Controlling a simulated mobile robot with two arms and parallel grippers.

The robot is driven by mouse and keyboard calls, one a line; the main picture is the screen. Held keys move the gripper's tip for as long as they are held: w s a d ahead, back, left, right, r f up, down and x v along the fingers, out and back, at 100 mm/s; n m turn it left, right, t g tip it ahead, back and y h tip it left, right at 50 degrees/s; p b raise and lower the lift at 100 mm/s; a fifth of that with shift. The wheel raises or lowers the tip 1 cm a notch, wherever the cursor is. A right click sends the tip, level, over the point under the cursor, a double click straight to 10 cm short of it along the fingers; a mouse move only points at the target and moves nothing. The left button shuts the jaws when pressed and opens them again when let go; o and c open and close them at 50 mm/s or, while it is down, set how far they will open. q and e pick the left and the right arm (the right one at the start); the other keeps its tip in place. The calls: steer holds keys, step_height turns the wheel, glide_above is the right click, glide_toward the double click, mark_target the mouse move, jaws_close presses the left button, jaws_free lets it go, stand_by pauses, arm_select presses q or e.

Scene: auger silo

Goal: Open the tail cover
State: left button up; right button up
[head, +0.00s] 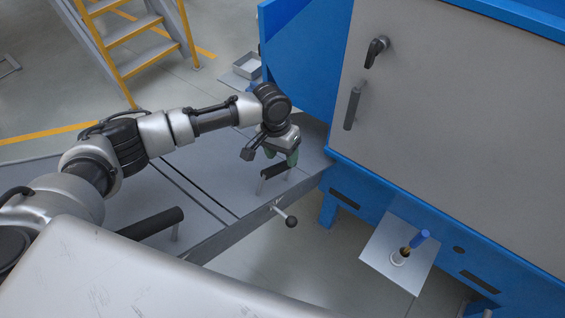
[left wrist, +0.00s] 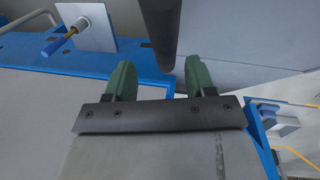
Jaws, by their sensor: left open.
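A grey flat cover panel (head: 225,172) lies at the near side of the blue machine, and I take it for the tail cover. A short black bar handle (head: 271,172) stands on it. My left gripper (head: 281,157), with green fingertips, is just above this handle, pointing down. In the left wrist view the gripper (left wrist: 160,78) is open, and a dark bar (left wrist: 160,30) reaches toward the gap between its fingers. I cannot tell whether they touch it. The panel looks flat and closed. My right gripper is not in view.
A ball-ended lever (head: 291,221) sticks out from the panel's front edge. Another black handle (head: 152,223) is on the left panel. A grey cabinet door (head: 440,120) rises at right, above a white plate (head: 400,252) with a blue-handled tool. Yellow stairs (head: 135,30) stand behind.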

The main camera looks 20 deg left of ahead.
mark_target(281, 167)
arm_select(q)
steer(key=f, duration=0.2)
steer(key=shift+s+f+p, duration=0.2)
steer(key=shift+f+p, duration=0.1)
steer(key=shift+f, duration=0.1)
steer(key=shift+s+a+f, duration=0.1)
steer(key=shift+f, duration=0.95)
jaws_close()
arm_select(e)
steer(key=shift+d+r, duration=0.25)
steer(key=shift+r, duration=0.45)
